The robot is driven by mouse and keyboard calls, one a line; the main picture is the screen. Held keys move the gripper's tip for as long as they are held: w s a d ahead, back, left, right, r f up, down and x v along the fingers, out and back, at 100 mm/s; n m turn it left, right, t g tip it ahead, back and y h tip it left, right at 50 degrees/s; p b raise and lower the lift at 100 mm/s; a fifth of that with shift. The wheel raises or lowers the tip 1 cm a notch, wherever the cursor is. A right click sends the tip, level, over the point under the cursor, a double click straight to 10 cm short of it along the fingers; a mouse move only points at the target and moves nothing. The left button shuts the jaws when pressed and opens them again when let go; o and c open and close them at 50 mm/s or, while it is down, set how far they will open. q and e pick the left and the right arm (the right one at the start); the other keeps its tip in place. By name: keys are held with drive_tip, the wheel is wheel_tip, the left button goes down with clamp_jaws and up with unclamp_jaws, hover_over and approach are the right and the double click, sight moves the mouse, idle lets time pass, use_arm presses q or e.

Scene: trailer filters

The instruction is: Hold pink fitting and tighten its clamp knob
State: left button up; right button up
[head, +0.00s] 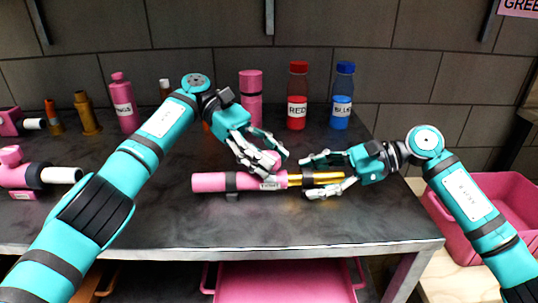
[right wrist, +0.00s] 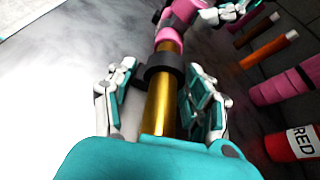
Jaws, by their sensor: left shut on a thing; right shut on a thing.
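The pink fitting (head: 210,182) lies on its side on the dark bench top, with a label and dark bands. A gold tube (head: 322,178) runs out of its right end; the tube also shows in the right wrist view (right wrist: 163,105), with a black collar (right wrist: 165,66) around it. My left gripper (head: 270,163) is shut on the pink clamp knob (head: 270,158) on top of the fitting; its fingers hide much of the knob. My right gripper (head: 325,175) is shut on the gold tube, with its fingers on both sides of it.
Behind the fitting stand a red bottle (head: 297,95), a blue bottle (head: 343,95) and a pink cylinder (head: 251,95). Other pink and gold parts stand at the left. A pink bin (head: 505,205) is at the right, another (head: 285,283) below the bench's front edge. The bench front is clear.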

use_arm(q)
drive_tip(key=shift+f, duration=0.1)
drive_tip(key=o, duration=1.2)
drive_tip(key=shift+o, duration=0.2)
wheel_tip(320, 180, up, 8)
drive_tip(key=shift+r, duration=1.05)
